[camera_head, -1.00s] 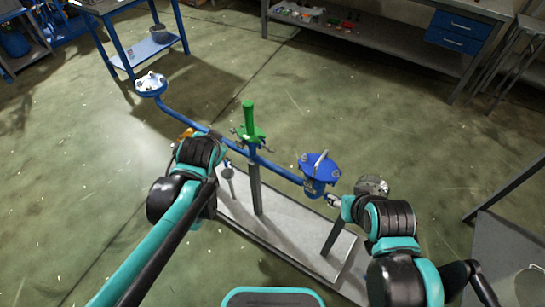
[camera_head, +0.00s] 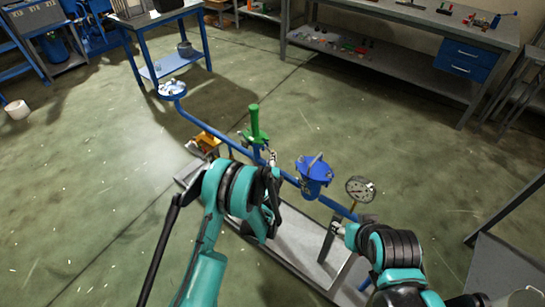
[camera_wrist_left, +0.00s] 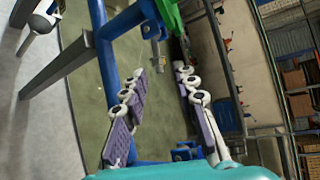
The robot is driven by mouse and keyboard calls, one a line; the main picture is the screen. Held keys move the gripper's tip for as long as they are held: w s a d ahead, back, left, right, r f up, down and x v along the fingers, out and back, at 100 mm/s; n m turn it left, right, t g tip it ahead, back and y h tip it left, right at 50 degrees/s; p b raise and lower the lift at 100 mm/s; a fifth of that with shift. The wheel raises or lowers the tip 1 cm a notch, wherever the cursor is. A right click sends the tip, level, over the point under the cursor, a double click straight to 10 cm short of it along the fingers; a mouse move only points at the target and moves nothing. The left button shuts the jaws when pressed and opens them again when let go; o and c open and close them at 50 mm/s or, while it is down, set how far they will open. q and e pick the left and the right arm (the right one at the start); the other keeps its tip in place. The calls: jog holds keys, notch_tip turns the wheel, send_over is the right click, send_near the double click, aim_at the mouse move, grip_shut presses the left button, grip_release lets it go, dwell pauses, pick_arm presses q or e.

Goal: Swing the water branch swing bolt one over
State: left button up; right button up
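A blue pipe (camera_head: 210,131) carries a green-handled valve (camera_head: 256,128) and a blue capped fitting (camera_head: 314,176). In the left wrist view, a metal bolt (camera_wrist_left: 155,52) hangs from a blue bracket (camera_wrist_left: 130,18) beside the blue pipe (camera_wrist_left: 105,60); I take it for the swing bolt. My left gripper (camera_wrist_left: 160,78) is open, its purple-padded fingers apart and the bolt just past the gap between their tips. In the head view my left gripper (camera_head: 271,158) is just below the green valve, largely hidden by my wrist. My right gripper (camera_head: 338,228) is below the gauge, small and unclear.
A round gauge (camera_head: 360,189) stands right of the blue fitting. The rig rests on a grey base plate (camera_head: 300,240). A blue table (camera_head: 168,65) stands behind left, a workbench (camera_head: 400,70) at the back. The floor between is clear.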

aim_at(270, 150)
pick_arm(q)
jog(key=x, duration=0.2)
jog(key=b+x, duration=0.1)
jog(key=x, duration=0.1)
jog(key=b+x, duration=0.1)
jog(key=x, duration=0.1)
jog(key=shift+w+f, duration=0.15)
jog(key=shift+f, duration=0.25)
jog(key=shift+w+f, duration=0.1)
jog(key=shift+w, duration=0.55)
grip_shut()
